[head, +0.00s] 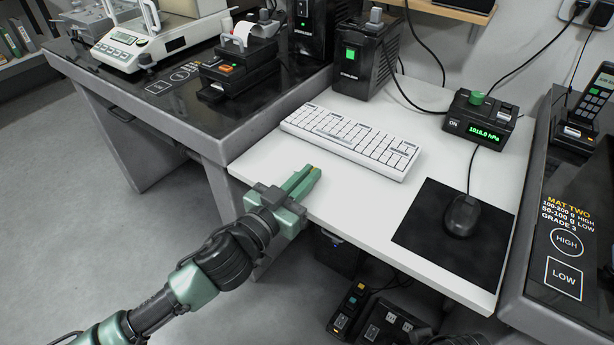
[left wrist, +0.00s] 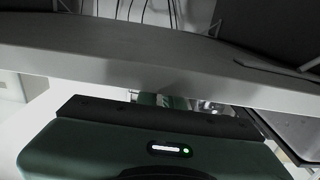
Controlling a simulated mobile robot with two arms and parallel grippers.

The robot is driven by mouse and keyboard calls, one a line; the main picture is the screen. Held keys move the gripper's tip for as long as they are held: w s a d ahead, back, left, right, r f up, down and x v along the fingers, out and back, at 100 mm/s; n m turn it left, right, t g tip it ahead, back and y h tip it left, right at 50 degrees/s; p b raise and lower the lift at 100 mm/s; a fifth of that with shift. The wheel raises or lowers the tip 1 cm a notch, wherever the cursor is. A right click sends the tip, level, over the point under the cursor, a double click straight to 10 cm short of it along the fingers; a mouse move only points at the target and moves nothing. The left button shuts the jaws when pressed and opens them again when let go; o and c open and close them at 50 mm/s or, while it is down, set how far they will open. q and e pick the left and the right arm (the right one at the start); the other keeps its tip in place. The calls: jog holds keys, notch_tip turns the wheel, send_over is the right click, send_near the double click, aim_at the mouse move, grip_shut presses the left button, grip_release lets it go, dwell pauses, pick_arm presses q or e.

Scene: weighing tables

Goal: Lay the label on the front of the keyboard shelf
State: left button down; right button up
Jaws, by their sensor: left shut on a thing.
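The keyboard shelf (head: 255,165) is a white board with a pale front edge, and a white keyboard (head: 350,140) lies on it. My left gripper (head: 308,178) is at the shelf's front edge, left of its middle, with green fingers pointing towards the keyboard. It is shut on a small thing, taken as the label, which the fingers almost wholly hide. In the left wrist view the shelf's front edge (left wrist: 90,68) runs as a grey band just beyond the gripper (left wrist: 160,100). I cannot tell whether the fingers touch it. My right gripper is not in view.
A black mouse mat (head: 415,225) with a mouse (head: 462,215) lies right of the keyboard. A pressure display (head: 482,125) stands behind it. Dark weighing tables flank the shelf. Below it are a dark box (head: 338,255), devices (head: 348,308) and cables.

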pick_arm(q)
jog(key=shift+f, duration=0.2)
jog(key=c, duration=1.6)
grip_release()
jog(key=shift+r, duration=0.1)
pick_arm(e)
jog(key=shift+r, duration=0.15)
pick_arm(q)
jog(key=shift+o, duration=0.2)
jog(key=shift+r, duration=0.1)
jog(key=v, duration=1.1)
jog(key=a+f+n+g+y, duration=0.2)
jog(key=a+f+n+y, duration=0.3)
jog(key=a+f+y, duration=0.4)
jog(key=s+a+f+g, duration=0.3)
jog(key=s+f+g, duration=0.1)
jog(key=s+f, duration=0.3)
jog(key=s+a+f+g+y, duration=0.1)
jog(key=s+f+g, duration=0.4)
jog(key=s, duration=0.6)
notch_tip(320, 180, down, 2)
jog(key=shift+a+f, duration=0.1)
jog(key=shift+a, duration=0.8)
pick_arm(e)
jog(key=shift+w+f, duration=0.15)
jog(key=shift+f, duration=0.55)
pick_arm(q)
jog(key=shift+p, duration=0.3)
